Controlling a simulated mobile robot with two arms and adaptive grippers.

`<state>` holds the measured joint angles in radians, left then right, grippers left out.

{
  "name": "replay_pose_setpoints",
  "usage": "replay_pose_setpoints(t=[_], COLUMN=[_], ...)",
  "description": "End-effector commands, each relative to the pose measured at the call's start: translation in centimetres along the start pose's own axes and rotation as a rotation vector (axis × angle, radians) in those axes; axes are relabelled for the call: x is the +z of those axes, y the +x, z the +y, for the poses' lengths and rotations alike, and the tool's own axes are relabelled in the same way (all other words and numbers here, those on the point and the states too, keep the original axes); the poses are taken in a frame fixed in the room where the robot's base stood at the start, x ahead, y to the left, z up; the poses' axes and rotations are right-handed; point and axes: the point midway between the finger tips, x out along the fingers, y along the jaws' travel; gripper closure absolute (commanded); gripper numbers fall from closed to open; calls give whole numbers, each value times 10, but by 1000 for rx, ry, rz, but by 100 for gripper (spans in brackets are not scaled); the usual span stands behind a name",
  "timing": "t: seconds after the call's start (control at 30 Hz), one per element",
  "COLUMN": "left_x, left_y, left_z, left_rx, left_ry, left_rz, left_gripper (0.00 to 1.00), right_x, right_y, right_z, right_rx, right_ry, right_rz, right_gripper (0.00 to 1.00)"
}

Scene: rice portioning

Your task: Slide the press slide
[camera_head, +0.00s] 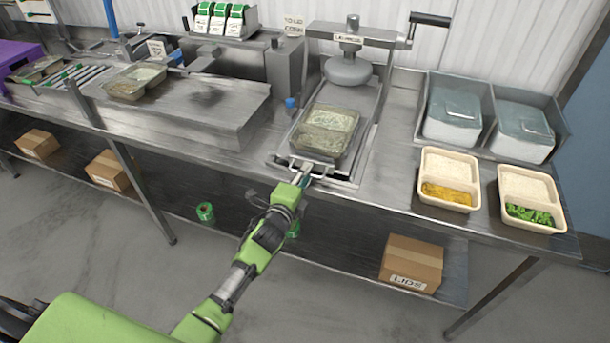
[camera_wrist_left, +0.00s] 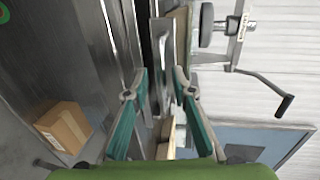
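The press (camera_head: 350,37) is a metal frame with a crank handle and a round plate, on the steel bench. Its flat slide (camera_head: 344,179) extends toward the front, with a tray of pale food (camera_head: 326,131) on it, in front of the plate. The slide's bar handle (camera_head: 284,163) is at the front edge. My left gripper (camera_head: 303,171) is at this handle. In the left wrist view its teal fingers (camera_wrist_left: 160,74) stand apart, with a metal bar between or just beyond the tips; contact is unclear. My right gripper is not in view.
Two filled trays, one with yellow food (camera_head: 447,196) and one with green food (camera_head: 530,214), stand right of the press. Stacked lids (camera_head: 453,112) sit in bins behind them. A raised steel platform (camera_head: 190,105) is to the left. A lids box (camera_head: 411,263) is on the lower shelf.

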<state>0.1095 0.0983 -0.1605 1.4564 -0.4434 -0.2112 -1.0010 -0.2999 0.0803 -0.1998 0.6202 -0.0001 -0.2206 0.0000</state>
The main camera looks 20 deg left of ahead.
Motion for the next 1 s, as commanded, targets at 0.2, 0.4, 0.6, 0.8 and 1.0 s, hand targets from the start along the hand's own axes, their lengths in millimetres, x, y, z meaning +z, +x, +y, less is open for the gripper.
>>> replay_pose_setpoints(t=[0.2, 0.4, 0.6, 0.8, 1.0], left_x=[0, 0, 0, 0, 1], left_y=[-6, -36, -78, -109, -121], left_z=[-1, 1, 1, 0, 0], left_rx=[-2, 0, 0, -1, -2], left_ry=[0, 1, 1, 0, 0], left_rz=[0, 1, 0, 0, -1], left_gripper=[76, 76, 76, 76, 76], right_x=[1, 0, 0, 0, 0], right_y=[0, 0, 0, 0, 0], right_z=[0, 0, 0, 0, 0], right_rx=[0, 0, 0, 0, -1], right_ry=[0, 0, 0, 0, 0], right_rz=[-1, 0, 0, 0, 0], right_gripper=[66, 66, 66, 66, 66])
